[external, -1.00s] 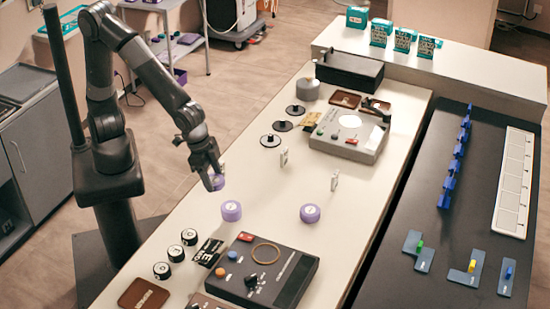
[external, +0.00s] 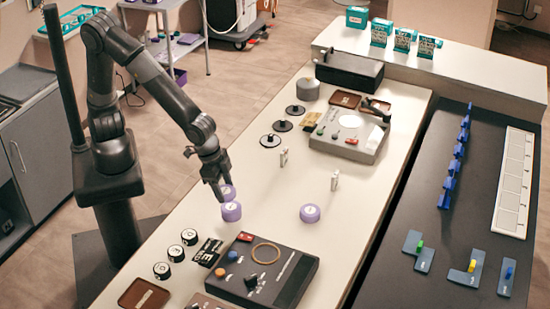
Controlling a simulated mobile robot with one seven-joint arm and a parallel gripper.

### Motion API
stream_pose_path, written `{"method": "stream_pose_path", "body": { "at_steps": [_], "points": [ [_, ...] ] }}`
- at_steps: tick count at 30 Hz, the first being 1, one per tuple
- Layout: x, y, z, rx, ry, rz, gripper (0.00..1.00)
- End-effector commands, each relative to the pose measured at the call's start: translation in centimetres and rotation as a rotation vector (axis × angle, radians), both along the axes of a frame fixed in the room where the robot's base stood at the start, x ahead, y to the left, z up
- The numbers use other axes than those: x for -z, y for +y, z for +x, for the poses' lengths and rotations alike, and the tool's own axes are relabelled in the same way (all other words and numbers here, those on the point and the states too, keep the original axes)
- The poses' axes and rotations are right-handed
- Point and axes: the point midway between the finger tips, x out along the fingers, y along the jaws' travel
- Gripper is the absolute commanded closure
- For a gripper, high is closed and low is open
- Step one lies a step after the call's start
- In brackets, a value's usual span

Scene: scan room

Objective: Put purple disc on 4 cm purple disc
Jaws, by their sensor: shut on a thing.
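My gripper (external: 222,190) is shut on a purple disc (external: 228,193) with a pale label on its top. The held disc is directly above another purple disc (external: 231,212) that lies on the white table. The two look very close or touching; I cannot tell whether there is a gap. A third purple disc (external: 310,214) lies on the table to the right, apart from these two. Which of the table discs is the 4 cm one cannot be read at this size.
A dark control box (external: 262,270) lies in front of the discs, with several black knobs (external: 189,237) to its left. Two small white upright pieces (external: 335,180) stand behind the discs. The white table (external: 270,210) is clear between the two table discs.

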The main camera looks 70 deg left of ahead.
Motion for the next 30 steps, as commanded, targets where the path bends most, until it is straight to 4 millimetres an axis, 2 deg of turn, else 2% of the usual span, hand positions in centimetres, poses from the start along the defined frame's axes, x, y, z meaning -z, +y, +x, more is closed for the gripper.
{"method": "stream_pose_path", "body": {
  "at_steps": [4, 7, 12, 15, 26, 27, 30],
  "points": [
    [0.9, 0.3, 1.4, 0.000, 0.000, 0.000, 0.67],
    [1.5, 0.3, 1.5, 0.001, 0.001, 0.001, 0.67],
    [4.0, 0.4, 1.5, 0.000, 0.002, 0.001, 0.67],
    [4.9, 0.4, 1.5, 0.000, 0.000, 0.000, 0.67],
    [5.2, 0.4, 1.5, 0.001, 0.000, -0.001, 0.67],
    [5.3, 0.3, 1.5, 0.001, 0.000, -0.001, 0.43],
    [5.2, 0.3, 1.5, 0.001, 0.000, -0.001, 0.35]
  ]
}}
